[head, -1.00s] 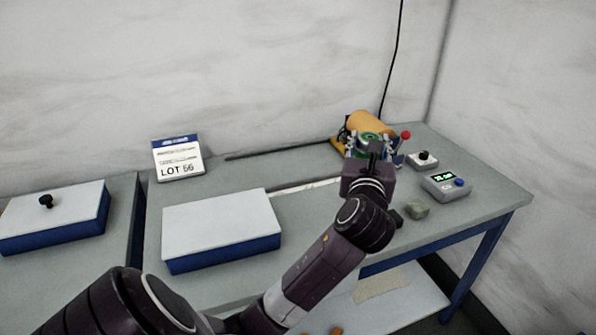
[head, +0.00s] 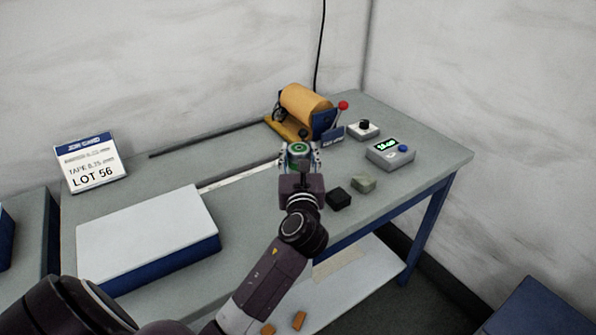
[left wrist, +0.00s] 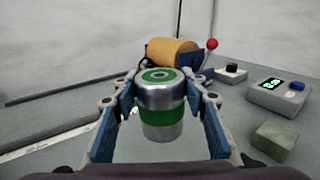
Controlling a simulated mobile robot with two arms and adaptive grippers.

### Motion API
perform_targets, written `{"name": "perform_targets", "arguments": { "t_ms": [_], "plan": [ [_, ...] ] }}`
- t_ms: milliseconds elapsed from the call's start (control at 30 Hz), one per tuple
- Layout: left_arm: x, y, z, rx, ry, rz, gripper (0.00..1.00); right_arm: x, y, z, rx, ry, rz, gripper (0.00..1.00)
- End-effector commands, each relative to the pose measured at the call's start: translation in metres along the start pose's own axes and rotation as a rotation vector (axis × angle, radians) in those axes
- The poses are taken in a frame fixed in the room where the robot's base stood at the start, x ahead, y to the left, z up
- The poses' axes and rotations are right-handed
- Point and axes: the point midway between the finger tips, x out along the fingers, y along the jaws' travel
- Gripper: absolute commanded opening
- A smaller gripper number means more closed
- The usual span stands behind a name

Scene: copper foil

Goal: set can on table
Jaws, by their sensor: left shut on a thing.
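The can (left wrist: 162,108) is silver with a green band and a green ring on its top. It stands upright between the fingers of my left gripper (head: 299,157), which is shut on it. In the head view the can's green top (head: 299,149) shows between the fingertips. The grey table (head: 250,215) lies under the gripper. Whether the can's base touches the table cannot be told. My right gripper is not in view.
An orange roll dispenser (head: 305,104) with a red-knobbed lever stands behind the can. A digital display box (head: 390,152), a black-knobbed box (head: 363,129), a black block (head: 338,198) and a grey-green block (head: 363,183) lie to the right. A white-topped blue box (head: 150,235) is at left.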

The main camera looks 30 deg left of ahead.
Motion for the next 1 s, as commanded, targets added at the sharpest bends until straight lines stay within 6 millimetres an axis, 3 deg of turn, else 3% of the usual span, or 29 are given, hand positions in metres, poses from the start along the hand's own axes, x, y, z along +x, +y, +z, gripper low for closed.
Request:
{"name": "perform_targets", "arguments": {
  "t_ms": [400, 800, 833, 1000],
  "plan": [
    [0.001, 0.0, -0.048, -0.001, -0.002, 0.0, 0.09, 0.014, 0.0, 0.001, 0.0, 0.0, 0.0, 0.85],
    [0.001, 0.0, -0.052, -0.001, -0.003, 0.0, 0.09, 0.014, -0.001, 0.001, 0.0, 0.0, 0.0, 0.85],
    [0.0, 0.0, -0.052, -0.001, -0.001, 0.0, 0.42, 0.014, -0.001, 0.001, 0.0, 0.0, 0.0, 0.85],
    [0.0, 0.0, -0.052, -0.001, -0.001, 0.0, 0.57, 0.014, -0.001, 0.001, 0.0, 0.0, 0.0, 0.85]
  ]
}}
